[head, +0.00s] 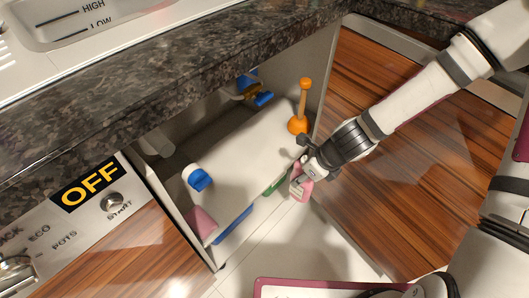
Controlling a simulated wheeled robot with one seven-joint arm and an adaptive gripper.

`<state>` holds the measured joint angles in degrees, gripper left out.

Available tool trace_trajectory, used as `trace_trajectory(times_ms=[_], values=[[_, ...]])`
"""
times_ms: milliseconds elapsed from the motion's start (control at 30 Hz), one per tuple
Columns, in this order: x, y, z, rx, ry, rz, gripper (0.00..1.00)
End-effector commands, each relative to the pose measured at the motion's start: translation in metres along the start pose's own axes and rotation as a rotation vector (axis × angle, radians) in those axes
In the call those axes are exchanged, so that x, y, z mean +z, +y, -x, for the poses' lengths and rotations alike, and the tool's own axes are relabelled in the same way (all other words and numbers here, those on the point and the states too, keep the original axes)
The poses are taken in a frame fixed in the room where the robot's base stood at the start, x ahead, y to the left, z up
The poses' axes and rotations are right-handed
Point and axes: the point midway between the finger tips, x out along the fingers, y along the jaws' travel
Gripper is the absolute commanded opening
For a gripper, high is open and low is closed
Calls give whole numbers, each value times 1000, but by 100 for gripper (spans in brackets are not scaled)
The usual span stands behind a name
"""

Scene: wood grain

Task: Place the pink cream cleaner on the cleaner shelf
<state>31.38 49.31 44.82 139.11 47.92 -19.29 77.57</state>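My gripper (308,172) is at the front right of the open cabinet under the counter. It appears shut on a pink bottle with a pale label (300,189), which I take as the pink cream cleaner. The bottle is partly hidden by the gripper and hangs near the cabinet's front edge. The white shelf surface (240,165) inside the cabinet lies to the left of the gripper. I cannot tell which part is the cleaner shelf.
An orange plunger (300,123) stands just behind my gripper. A blue-capped item (199,179) and a pink item (201,221) are at the left. Blue (234,225) and green (274,186) items line the front edge. The granite counter (170,75) overhangs; a wooden door (365,215) is right.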

Motion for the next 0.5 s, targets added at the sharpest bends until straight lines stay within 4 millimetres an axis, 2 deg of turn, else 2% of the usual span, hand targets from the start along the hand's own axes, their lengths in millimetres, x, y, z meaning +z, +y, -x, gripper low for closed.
trace_trajectory(times_ms=[33,200,500], values=[[12,1,-4,-1,-4,9,0],[46,1,-18,-1,-4,8,0],[100,1,-39,0,-4,7,0]])
